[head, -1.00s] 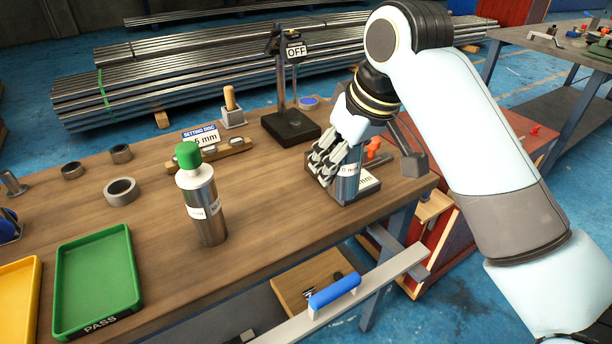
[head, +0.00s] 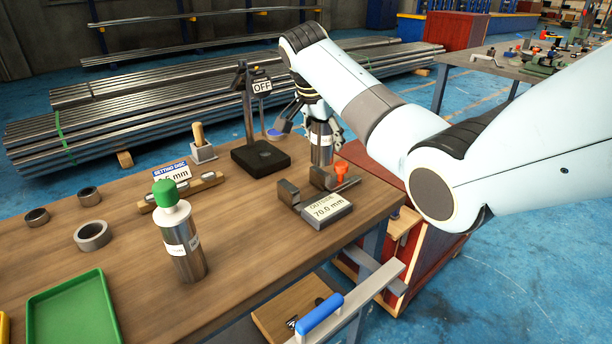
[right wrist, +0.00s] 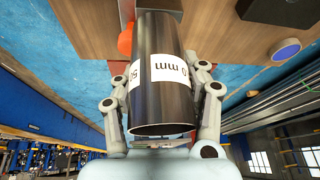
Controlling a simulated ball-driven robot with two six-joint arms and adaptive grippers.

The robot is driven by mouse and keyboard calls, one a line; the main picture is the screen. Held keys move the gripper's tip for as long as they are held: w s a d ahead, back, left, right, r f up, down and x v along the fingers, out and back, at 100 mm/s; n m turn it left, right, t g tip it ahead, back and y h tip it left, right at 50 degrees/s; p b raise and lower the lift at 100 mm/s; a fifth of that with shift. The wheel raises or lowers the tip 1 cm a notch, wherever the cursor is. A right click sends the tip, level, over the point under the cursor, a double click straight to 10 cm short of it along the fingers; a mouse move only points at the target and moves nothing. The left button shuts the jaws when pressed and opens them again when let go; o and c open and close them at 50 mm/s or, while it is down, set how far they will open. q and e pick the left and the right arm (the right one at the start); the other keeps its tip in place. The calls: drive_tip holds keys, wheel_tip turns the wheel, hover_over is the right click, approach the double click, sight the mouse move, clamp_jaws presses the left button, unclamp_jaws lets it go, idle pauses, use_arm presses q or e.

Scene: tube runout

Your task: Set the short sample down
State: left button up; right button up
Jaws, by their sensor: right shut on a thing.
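The short sample, a dark steel tube (head: 321,150) with a white label, is upright in the head view near the bench's far right edge. It lies behind the outside gauge block (head: 325,208). In the right wrist view the tube (right wrist: 162,95) fills the middle, its label partly readable as "0 mm" and its near open end facing my palm. My right gripper (head: 318,122) is shut on it, one finger on each side. Whether the tube's lower end touches the bench cannot be told. My left gripper is not in view.
A gauge stand (head: 260,155) with an OFF sign stands left of the tube. A red-orange knob (head: 341,168) is just in front. A green-capped bottle (head: 182,240), steel rings (head: 92,236) and a green tray (head: 75,315) are further left. Bare bench (head: 250,235) lies between bottle and gauge block.

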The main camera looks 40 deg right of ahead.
drive_tip(key=a+f, duration=0.2)
drive_tip(key=a, duration=0.1)
drive_tip(key=a+f, duration=0.1)
drive_tip(key=a, duration=0.1)
drive_tip(key=shift+a, duration=0.1)
drive_tip(key=shift+f, duration=2.05)
drive_tip(key=shift+f+b, duration=0.1)
drive_tip(key=shift+b, duration=0.2)
drive_tip(key=o, duration=1.3)
drive_tip(key=p+v, duration=0.1)
drive_tip(key=v, duration=1.1)
